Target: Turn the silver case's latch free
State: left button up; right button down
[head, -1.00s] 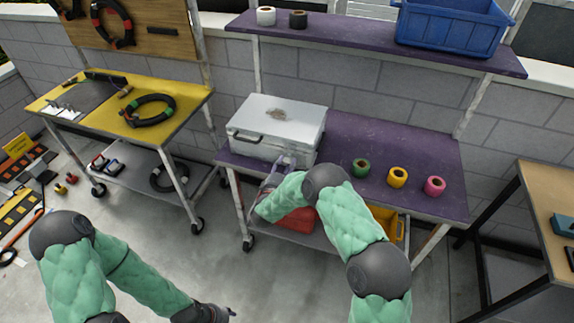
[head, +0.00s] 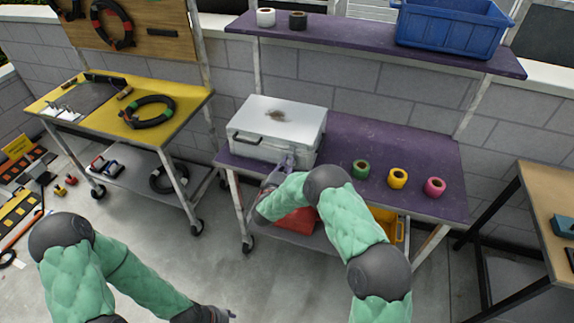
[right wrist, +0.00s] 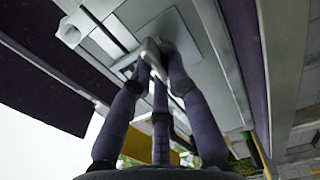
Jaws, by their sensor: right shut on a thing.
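The silver case (head: 270,115) lies flat on the purple table with its lid closed and a dark handle on its front. My right gripper (head: 287,160) is at the right part of the case's front. In the right wrist view, the fingers of my right gripper (right wrist: 158,65) are closed around a small pale latch (right wrist: 152,52) on the case's face (right wrist: 120,40). The fingers cover much of the latch, so its exact angle is hard to tell. My left gripper (head: 222,314) is low at the bottom edge of the head view, partly cut off, away from the case.
Green (head: 361,169), yellow (head: 398,178) and pink (head: 434,187) tape rolls stand on the purple table (head: 400,145) right of the case. A shelf above holds a blue crate (head: 450,30). A yellow cart (head: 190,97) stands to the left. A red container (head: 292,222) sits below.

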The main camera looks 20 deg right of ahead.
jog(key=shift+f, duration=0.1)
jog(key=m+b, duration=0.1)
jog(key=m, duration=0.3)
jog(key=shift+d, duration=0.1)
jog(key=m+b, duration=0.2)
jog(key=m, duration=0.2)
jog(key=shift+s+f+m, duration=0.1)
jog(key=shift+m, duration=0.2)
jog(key=m+b, duration=0.2)
jog(key=m, duration=0.2)
jog(key=shift+f+m, duration=0.1)
jog(key=shift+m, duration=0.2)
jog(key=m+b, duration=0.2)
jog(key=m, duration=0.2)
jog(key=shift+m, duration=0.3)
jog(key=c, duration=1.2)
grip_release()
